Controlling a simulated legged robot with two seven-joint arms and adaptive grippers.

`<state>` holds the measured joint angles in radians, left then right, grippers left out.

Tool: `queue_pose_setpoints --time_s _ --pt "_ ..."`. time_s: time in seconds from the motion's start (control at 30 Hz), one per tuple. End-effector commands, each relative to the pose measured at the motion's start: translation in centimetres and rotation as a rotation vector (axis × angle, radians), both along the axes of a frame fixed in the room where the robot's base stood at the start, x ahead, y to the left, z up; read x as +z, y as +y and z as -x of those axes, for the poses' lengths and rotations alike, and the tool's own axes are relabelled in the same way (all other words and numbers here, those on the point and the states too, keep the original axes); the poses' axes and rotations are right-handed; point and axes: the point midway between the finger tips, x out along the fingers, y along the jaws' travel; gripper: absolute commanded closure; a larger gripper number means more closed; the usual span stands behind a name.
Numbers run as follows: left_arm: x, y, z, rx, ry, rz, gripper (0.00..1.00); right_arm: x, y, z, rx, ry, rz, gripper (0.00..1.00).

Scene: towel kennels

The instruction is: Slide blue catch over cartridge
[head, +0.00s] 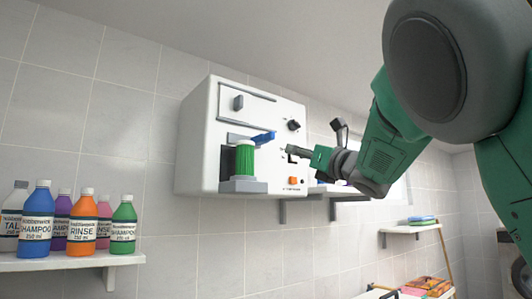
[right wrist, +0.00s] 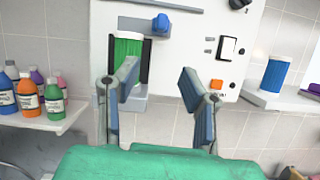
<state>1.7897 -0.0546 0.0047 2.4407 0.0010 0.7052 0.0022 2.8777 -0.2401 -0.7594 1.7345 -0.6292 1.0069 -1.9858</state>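A white wall-mounted machine (head: 195,150) holds a green ribbed cartridge (head: 244,160), upright in a bay with a grey base. The blue catch (head: 264,137) is at the top of the bay and sticks out to the right of the cartridge. In the right wrist view the catch (right wrist: 161,23) is up and right of the cartridge (right wrist: 127,47), which the left finger partly covers. My right gripper (head: 298,153) is in front of the machine, to the right of the cartridge and slightly below the catch. Its fingers (right wrist: 158,78) are apart with nothing between them. My left gripper is out of view.
The machine's front has a black knob (head: 293,125), a black-framed switch and an orange button (head: 293,180). A shelf (head: 70,262) with several bottles is at the left. A blue cylinder (right wrist: 276,76) stands on a shelf to the right. Open air lies before the machine.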

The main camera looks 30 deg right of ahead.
Motion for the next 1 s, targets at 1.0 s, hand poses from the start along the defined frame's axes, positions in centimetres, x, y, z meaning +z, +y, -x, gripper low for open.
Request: queue_pose_setpoints --time_s 1.0 --pt "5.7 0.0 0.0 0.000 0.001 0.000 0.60 7.5 1.0 -11.4 -0.020 -0.035 0.072 0.64"
